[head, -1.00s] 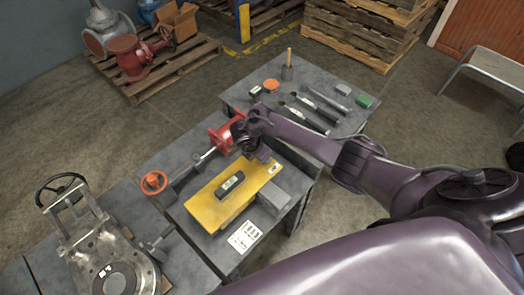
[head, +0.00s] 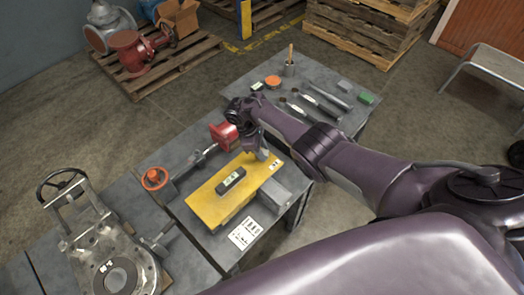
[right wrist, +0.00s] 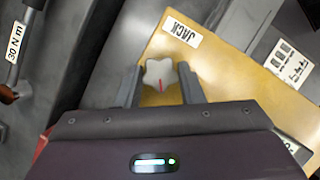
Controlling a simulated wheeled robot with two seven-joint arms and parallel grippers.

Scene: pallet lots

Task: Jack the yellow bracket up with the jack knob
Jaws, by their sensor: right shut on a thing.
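The yellow bracket (head: 213,211) lies as a flat yellow plate on the grey bench, with a dark spirit level (head: 231,181) on top of it. In the right wrist view, the bracket (right wrist: 235,70) carries a JACK label (right wrist: 182,33) beside a pale lobed jack knob (right wrist: 158,72) with a red mark. My right gripper (right wrist: 161,88) has its fingers on either side of this knob and is shut on it. In the head view, my right gripper (head: 262,154) is at the bracket's far right end and hides the knob. My left gripper is out of view.
A red vise-like part (head: 222,133) and an orange handwheel (head: 154,178) stand behind and left of the bracket. A grey block (head: 264,199) sits at its right edge, a printed sheet (head: 244,233) in front. A large metal valve (head: 115,270) is at lower left.

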